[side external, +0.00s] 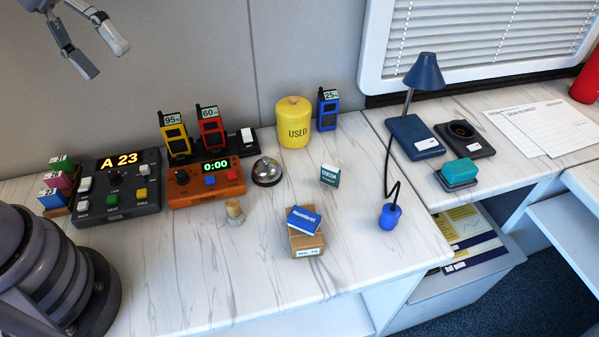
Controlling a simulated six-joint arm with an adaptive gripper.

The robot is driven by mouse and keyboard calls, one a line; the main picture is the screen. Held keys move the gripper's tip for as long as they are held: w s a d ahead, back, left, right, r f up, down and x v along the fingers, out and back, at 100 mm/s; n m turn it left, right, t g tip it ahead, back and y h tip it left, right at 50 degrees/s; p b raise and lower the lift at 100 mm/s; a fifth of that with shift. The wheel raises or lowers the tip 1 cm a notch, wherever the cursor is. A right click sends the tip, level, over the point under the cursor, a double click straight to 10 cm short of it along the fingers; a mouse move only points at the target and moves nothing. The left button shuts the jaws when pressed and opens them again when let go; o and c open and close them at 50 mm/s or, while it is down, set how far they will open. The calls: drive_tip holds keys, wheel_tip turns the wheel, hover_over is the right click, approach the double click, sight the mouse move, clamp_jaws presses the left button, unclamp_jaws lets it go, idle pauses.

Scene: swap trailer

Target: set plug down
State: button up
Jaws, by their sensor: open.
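The blue plug (390,216) rests on the white marbled counter near its right front part. Its black cord runs up from it to the blue desk lamp (424,72) at the back right. My gripper (104,62) is at the top left, high above the counter, with its two fingers spread and nothing between them. It is far from the plug. A dark block with a round recess (463,137), perhaps a socket, sits right of the lamp base.
A small box with a blue packet on top (304,234), a teal-labelled box (329,175) and a bell (267,171) stand left of the plug. A yellow canister (294,124), radios and control boxes line the back.

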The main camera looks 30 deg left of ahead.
drive_tip(key=s+a+r+m+t+y, duration=0.1)
drive_tip(key=s+a+t+y, duration=0.1)
drive_tip(key=a, duration=0.4)
drive_tip(key=s+a+m+t+y, duration=0.1)
drive_tip(key=s+a+t+y, duration=0.1)
drive_tip(key=a, duration=0.4)
drive_tip(key=shift+s+r+m+y, duration=0.35)
drive_tip(key=shift+s+y, duration=0.55)
drive_tip(key=shift+s, duration=0.35)
drive_tip(key=shift+d+r, duration=0.1)
